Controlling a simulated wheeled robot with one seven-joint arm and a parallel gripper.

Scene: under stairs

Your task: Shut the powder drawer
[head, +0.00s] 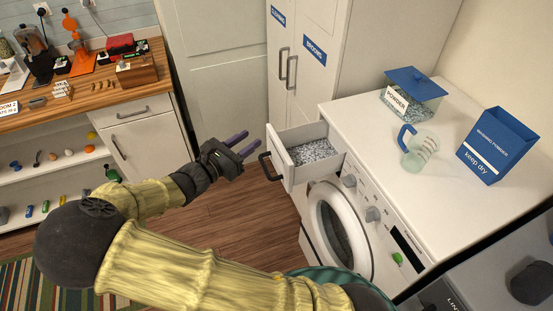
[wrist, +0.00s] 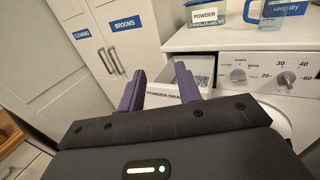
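The powder drawer (head: 308,174) is pulled out of the white washing machine at its upper left, with speckled grey-white powder (head: 314,151) inside. Its dark handle (head: 270,167) is on the front. In the wrist view the drawer front (wrist: 166,98) carries a partly hidden label and shows between my fingers. My gripper (head: 249,143) has two purple fingers, spread apart with nothing between them. It is to the left of the drawer, near the front and handle. It also shows in the wrist view (wrist: 158,84), pointing toward the drawer. The handle is hidden there.
The washing machine (head: 382,125) bears a powder container (head: 413,91), a measuring jug (head: 420,152) and a blue washing powder box (head: 497,146). Its round door (head: 340,232) is below the drawer. A tall white cupboard (head: 315,60) stands behind. A wooden-topped bench (head: 84,97) is at left.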

